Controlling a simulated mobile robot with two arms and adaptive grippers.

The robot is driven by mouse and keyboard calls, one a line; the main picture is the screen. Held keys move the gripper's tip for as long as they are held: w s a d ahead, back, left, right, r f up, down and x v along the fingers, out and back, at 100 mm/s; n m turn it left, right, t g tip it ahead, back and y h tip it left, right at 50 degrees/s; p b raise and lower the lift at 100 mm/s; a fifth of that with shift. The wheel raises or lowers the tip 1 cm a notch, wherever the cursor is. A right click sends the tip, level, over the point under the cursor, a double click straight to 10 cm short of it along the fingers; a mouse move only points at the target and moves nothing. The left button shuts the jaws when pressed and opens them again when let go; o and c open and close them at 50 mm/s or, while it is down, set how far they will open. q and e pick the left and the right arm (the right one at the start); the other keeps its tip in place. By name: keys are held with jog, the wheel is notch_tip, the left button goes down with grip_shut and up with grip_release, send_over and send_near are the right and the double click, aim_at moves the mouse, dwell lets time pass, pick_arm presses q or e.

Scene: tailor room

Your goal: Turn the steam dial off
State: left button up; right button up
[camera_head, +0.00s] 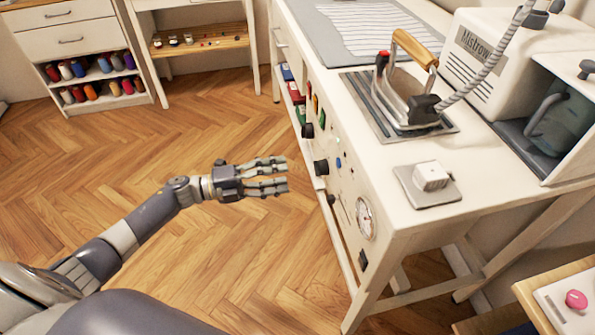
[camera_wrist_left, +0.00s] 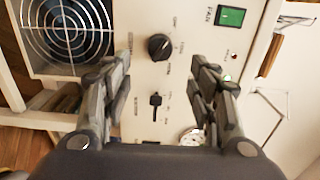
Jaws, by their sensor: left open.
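The machine's white front panel carries a round black dial (camera_wrist_left: 160,47) with small printed marks around it. In the head view, a black dial (camera_head: 321,167) sticks out of the panel under the ironing table's edge. The dial's printed words are too small to read surely. My left gripper (camera_head: 275,178) is open and empty, its fingers pointing at the panel and apart from it. In the left wrist view, the fingers of my left gripper (camera_wrist_left: 160,95) stand on both sides, with the dial between and beyond them. My right gripper is not in view.
Near the dial are a black lever (camera_wrist_left: 155,103), a green FAN switch (camera_wrist_left: 231,16), a fan grille (camera_wrist_left: 67,30) and a gauge (camera_head: 366,218). An iron (camera_head: 408,90) stands on the tabletop. The wooden floor (camera_head: 200,255) around my left arm is clear.

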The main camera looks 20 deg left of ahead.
pick_arm(q)
jog(key=v, duration=0.2)
jog(key=shift+s+a, duration=0.2)
jog(key=shift+a, duration=0.1)
